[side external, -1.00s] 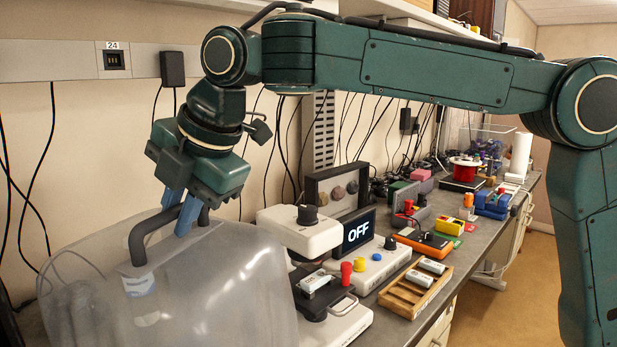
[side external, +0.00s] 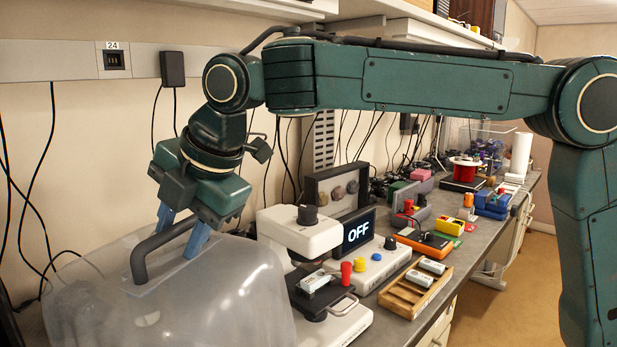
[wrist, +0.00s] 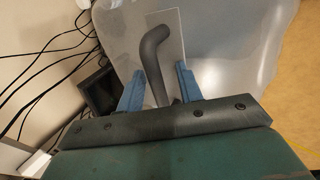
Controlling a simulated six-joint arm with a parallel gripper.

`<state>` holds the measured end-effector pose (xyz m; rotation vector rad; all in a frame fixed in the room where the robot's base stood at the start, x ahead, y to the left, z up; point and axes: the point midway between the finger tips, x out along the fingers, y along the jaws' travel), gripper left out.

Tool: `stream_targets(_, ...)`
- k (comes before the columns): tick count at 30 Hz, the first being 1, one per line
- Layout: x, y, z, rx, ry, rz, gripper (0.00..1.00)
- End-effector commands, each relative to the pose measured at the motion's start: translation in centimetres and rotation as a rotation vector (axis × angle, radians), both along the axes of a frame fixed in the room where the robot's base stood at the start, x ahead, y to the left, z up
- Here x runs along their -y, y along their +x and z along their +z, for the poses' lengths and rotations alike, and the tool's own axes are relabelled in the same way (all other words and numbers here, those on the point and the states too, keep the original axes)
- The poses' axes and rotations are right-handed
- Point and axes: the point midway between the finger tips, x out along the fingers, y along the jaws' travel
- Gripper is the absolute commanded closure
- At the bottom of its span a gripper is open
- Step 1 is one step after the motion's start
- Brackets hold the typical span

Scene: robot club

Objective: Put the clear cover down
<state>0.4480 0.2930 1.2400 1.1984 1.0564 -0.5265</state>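The clear cover (side external: 215,290) is a large, cloudy see-through hood with a dark bent handle (side external: 150,258) on top. It stands at the near left end of the bench; its lower edge is out of frame. My gripper (side external: 178,237) is at the handle with its blue fingers spread, one on each side. In the wrist view, the handle (wrist: 153,55) runs between the two fingers (wrist: 159,72) with gaps on both sides. The cover also shows there (wrist: 235,50). Faint shapes inside or behind the cover cannot be made out.
A white microscope-like device (side external: 300,232) stands close to the cover's right side. Beyond are a display reading OFF (side external: 358,231), a box with coloured knobs (side external: 372,268) and a wooden tray (side external: 405,298). Cables hang along the wall behind.

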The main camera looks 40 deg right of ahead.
Motion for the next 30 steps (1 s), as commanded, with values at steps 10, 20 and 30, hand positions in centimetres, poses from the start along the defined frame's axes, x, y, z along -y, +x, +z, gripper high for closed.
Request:
stream_targets(10,0.1,-0.3,0.9,0.001,0.001,0.001,0.64)
stream_targets(20,0.9,-2.3,4.7,0.003,0.002,0.0,0.64)
stream_targets(30,1.7,-4.4,8.7,0.001,0.0,0.0,0.64)
